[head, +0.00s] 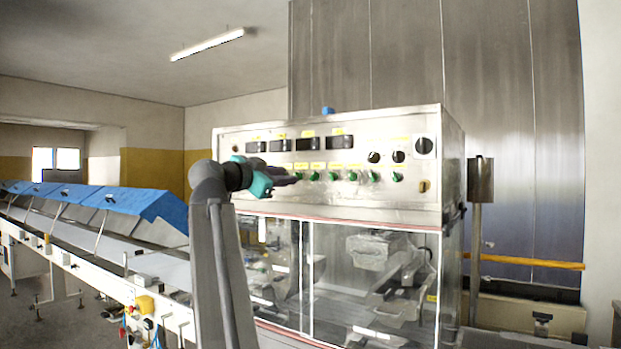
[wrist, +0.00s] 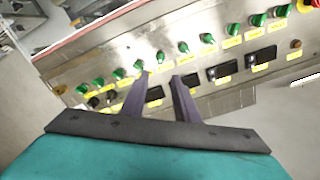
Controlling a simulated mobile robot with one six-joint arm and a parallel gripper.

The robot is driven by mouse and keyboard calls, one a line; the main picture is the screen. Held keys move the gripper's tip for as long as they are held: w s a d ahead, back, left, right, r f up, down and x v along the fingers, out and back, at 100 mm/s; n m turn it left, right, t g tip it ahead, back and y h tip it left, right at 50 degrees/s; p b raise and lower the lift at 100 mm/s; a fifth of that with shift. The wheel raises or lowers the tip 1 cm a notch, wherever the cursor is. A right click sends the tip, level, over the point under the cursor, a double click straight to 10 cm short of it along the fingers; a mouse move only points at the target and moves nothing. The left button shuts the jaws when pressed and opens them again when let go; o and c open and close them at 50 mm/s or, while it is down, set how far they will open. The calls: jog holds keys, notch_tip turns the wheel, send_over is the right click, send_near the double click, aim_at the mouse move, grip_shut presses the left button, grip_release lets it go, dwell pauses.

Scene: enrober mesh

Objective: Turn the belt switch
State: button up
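The steel control panel (head: 230,146) carries a row of green rotary switches (head: 333,176) with yellow labels. The labels are too small to read, so I cannot tell which one is the belt switch. My gripper (head: 297,177) is at the left part of the row and hides some of it. In the wrist view the panel appears flipped, and my gripper (wrist: 161,74) has its two dark fingers apart with nothing between them. One green switch (wrist: 160,57) shows just beyond the gap, and another (wrist: 139,65) is beside the left fingertip. Contact cannot be told.
Black displays (head: 340,142) and black knobs (head: 398,156) sit above the green row. A glass-fronted enclosure (head: 330,285) is below the panel. A conveyor with blue covers (head: 140,203) runs along the left. A steel post with a box (head: 480,180) stands right of the panel.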

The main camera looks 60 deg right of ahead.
aim_at(313, 176)
dwell(0.3)
jog(key=d+p, duration=0.2)
jog(key=d, duration=1.1)
jog(key=shift+d+p, duration=0.4)
jog(key=shift+f, duration=0.1)
grip_shut()
